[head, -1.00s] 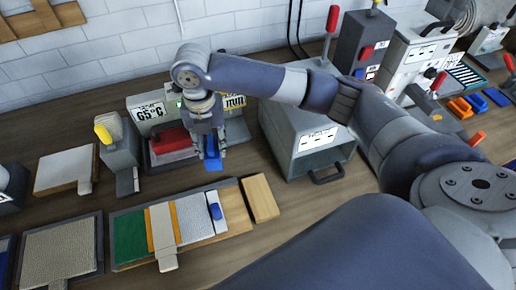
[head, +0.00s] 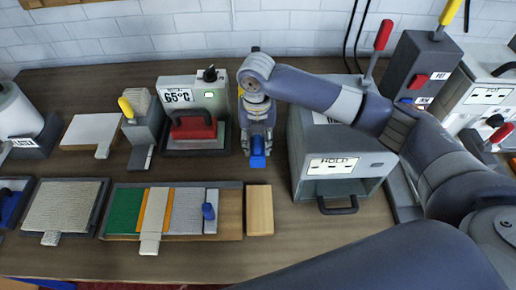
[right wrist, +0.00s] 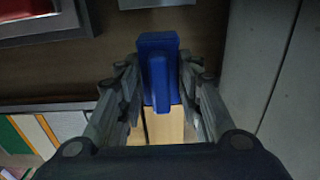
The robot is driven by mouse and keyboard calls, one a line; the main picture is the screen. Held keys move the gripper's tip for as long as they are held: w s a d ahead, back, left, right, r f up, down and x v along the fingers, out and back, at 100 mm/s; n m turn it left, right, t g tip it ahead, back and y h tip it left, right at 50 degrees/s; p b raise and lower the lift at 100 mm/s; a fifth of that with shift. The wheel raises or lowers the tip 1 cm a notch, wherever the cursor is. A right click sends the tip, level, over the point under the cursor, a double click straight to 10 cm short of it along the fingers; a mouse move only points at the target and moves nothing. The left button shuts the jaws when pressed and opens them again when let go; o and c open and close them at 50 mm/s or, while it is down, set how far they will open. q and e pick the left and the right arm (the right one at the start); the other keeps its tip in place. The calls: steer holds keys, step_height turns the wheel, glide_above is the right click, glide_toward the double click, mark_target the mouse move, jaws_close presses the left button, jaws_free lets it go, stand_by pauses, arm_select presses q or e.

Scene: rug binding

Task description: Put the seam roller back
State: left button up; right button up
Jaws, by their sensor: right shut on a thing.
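The blue tool (head: 258,152) hangs in my right gripper (head: 257,140), tip down, behind the wooden block in the head view. In the right wrist view the same blue tool (right wrist: 158,70) shows a flat plate with a raised ridge, between the two fingers of the right gripper (right wrist: 158,85). The fingers are shut on it from both sides. I cannot make out a roller wheel on it. My left gripper is out of view.
A wooden block (head: 260,210) lies just in front. The sample board (head: 230,215) with green, orange and grey strips is left of it. The grey HOLD box (head: 340,175) stands close on the right.

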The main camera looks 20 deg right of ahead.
step_height(320, 180, down, 3)
steer(key=shift+f+p, duration=0.1)
steer(key=shift+p, duration=0.35)
steer(key=shift+f, duration=0.15)
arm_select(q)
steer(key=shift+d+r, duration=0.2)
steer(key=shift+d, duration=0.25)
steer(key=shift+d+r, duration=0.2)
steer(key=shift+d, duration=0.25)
arm_select(e)
steer(key=shift+f, duration=0.1)
steer(key=o, duration=1)
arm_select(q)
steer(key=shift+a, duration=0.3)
arm_select(e)
steer(key=shift+r, duration=0.4)
arm_select(q)
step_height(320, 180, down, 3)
steer(key=b, duration=0.3)
arm_select(e)
step_height(320, 180, up, 12)
steer(key=shift+f, duration=0.25)
